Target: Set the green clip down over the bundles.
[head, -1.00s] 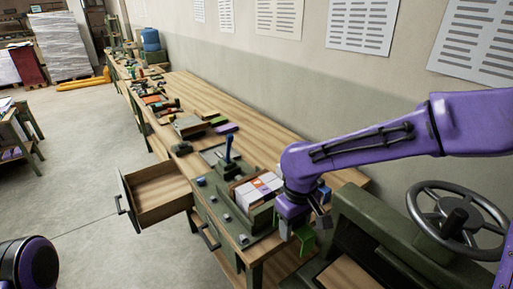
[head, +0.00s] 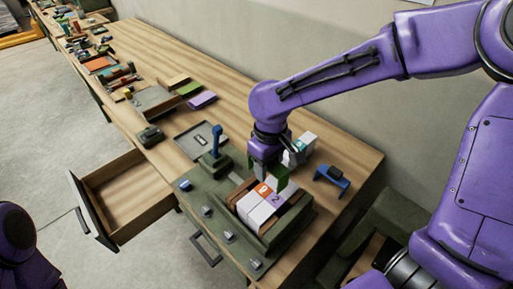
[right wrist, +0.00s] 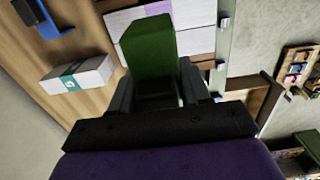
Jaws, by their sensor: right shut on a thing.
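The green clip (head: 281,179) is held in my right gripper (head: 266,170), which points down at the far end of the bundles. In the right wrist view the green clip (right wrist: 150,48) sits between the two fingers (right wrist: 157,90) and overlaps the bundles (right wrist: 193,22). The white bundles (head: 258,207), with orange and purple bands, lie side by side in the wooden-sided cradle of a green fixture (head: 222,222). I cannot tell whether the clip touches them. My left gripper is out of view.
A white bundle with a teal band (head: 303,146) stands behind the gripper, and a blue clip-like piece (head: 331,178) lies right of it. A blue-handled lever (head: 216,142) rises left of the bundles. An open drawer (head: 128,196) juts out at left. Tools crowd the far bench.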

